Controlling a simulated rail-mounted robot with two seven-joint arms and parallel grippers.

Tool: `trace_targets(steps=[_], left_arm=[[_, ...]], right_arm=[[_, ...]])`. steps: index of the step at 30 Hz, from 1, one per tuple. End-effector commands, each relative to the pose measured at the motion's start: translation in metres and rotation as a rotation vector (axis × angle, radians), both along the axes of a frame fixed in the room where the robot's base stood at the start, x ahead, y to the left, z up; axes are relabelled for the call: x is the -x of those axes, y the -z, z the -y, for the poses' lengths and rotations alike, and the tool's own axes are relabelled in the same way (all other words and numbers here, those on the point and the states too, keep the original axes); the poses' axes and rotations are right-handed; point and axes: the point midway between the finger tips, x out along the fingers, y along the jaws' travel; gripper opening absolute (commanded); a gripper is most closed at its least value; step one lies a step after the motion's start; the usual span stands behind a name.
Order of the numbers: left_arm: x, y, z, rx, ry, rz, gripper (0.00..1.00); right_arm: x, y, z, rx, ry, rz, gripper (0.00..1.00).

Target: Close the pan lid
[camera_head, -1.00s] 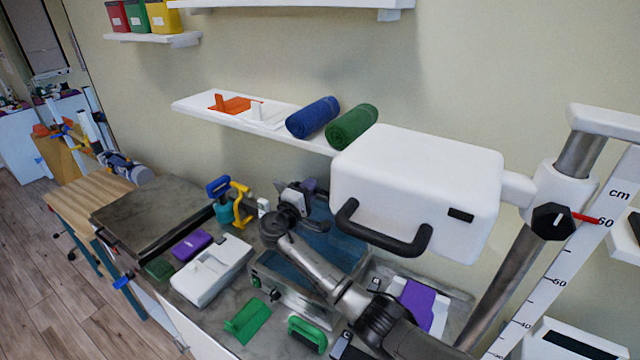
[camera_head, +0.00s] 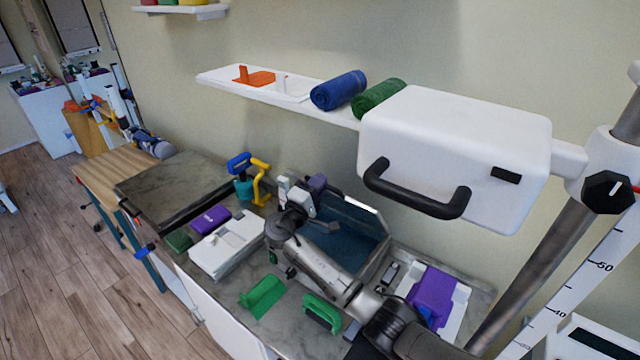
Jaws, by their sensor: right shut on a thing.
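The pan, a metal box (camera_head: 372,268) with a blue inside, stands on the grey worktop at the centre, partly hidden behind my right arm. Its lid (camera_head: 350,232) shows as a tilted dark-blue panel with a pale top edge, so the pan looks open. My right gripper (camera_head: 300,192) is at the lid's left side, with its arm crossing in front of the pan from the lower right. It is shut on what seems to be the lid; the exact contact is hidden. My left gripper is out of view.
A white box with a black handle (camera_head: 455,155) overhangs at the right. A white case (camera_head: 228,243), green blocks (camera_head: 263,296) and a purple piece in a white tray (camera_head: 433,293) crowd the worktop. Blue and green rolls (camera_head: 340,90) lie on the wall shelf.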

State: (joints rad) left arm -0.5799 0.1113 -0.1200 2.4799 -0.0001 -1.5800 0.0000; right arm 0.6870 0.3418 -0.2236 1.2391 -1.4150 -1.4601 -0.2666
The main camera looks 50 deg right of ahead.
Motion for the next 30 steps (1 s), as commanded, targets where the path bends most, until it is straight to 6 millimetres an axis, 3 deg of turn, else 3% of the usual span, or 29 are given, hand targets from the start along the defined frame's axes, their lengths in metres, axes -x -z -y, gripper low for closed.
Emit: trace_targets(steps=[8, 17, 22, 30], left_arm=[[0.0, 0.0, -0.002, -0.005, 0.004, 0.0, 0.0], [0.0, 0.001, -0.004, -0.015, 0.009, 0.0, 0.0], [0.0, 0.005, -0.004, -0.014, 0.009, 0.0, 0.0], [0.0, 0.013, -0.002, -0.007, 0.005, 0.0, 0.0]], right_arm=[[0.0, 0.001, 0.0, -0.001, -0.001, -0.001, 0.39], [0.0, 0.002, -0.003, -0.001, -0.002, -0.001, 0.39], [0.002, 0.01, -0.024, -0.003, -0.003, -0.001, 0.39], [0.009, 0.025, -0.076, -0.004, -0.003, 0.0, 0.39]])
